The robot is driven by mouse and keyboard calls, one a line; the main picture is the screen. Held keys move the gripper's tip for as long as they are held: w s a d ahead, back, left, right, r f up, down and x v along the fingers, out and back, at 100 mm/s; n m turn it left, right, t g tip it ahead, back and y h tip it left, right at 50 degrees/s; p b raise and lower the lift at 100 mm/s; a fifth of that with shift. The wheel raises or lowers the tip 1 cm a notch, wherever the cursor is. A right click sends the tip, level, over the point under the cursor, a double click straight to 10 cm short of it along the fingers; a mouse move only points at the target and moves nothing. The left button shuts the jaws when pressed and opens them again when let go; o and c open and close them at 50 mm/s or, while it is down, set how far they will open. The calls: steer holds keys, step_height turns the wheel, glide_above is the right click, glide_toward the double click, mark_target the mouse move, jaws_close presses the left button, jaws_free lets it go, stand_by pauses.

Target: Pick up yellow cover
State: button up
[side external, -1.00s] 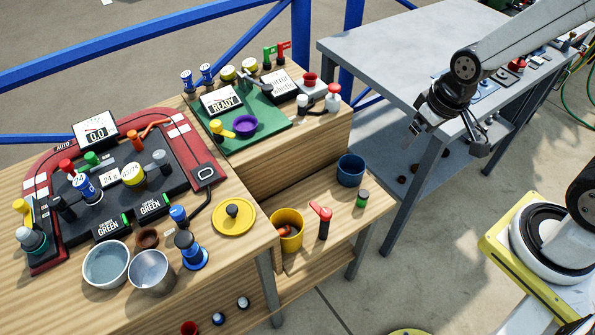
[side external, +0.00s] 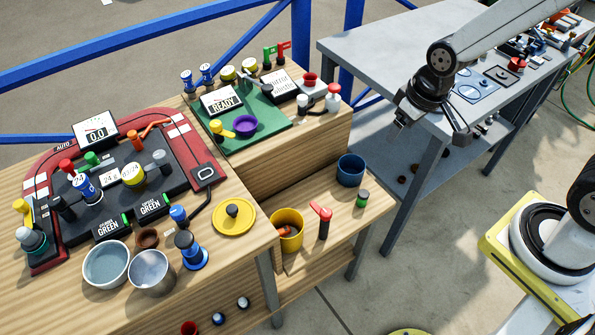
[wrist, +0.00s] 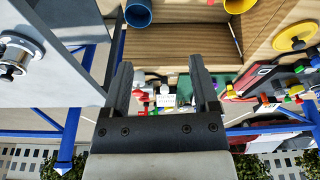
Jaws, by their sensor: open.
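The yellow cover (side external: 233,219) is a flat round disc with a dark knob (side external: 232,210) on top. It lies on the wooden bench near its right front edge in the side view. It also shows in the wrist view at the upper right (wrist: 289,35), partly cut off by the picture's edge. My gripper (side external: 420,128) is in the air in front of the grey table, well to the right of the cover and apart from it. In the wrist view its two dark fingers (wrist: 165,92) are spread with nothing between them.
A yellow pot (side external: 287,222), a red-handled item (side external: 323,224) and a blue pot (side external: 351,170) stand on the lower shelf right of the cover. A blue-based item (side external: 191,252) and a metal cup (side external: 151,271) stand to its left. A grey table (side external: 400,45) lies behind my arm.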

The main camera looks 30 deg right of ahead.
steer(key=w+a+n, duration=0.3)
steer(key=w+a, duration=0.3)
steer(key=n+g+y, duration=0.1)
steer(key=n+g, duration=0.1)
steer(key=n, duration=0.7)
glide_above(231, 207)
steer(key=f, duration=0.7)
steer(key=shift+s+d+f, duration=0.1)
steer(key=shift+s+d, duration=0.25)
steer(key=shift+s, duration=0.05)
steer(key=shift+a+f, duration=0.15)
steer(key=shift+f, duration=1.15)
steer(key=shift+f, duration=0.1)
steer(key=shift+w+a+f, duration=0.1)
steer(key=shift+w+f, duration=0.05)
steer(key=shift+f, duration=1.1)
steer(key=shift+w+a+f, duration=0.1)
steer(key=shift+w+f, duration=0.05)
steer(key=shift+f, duration=1.05)
jaws_close()
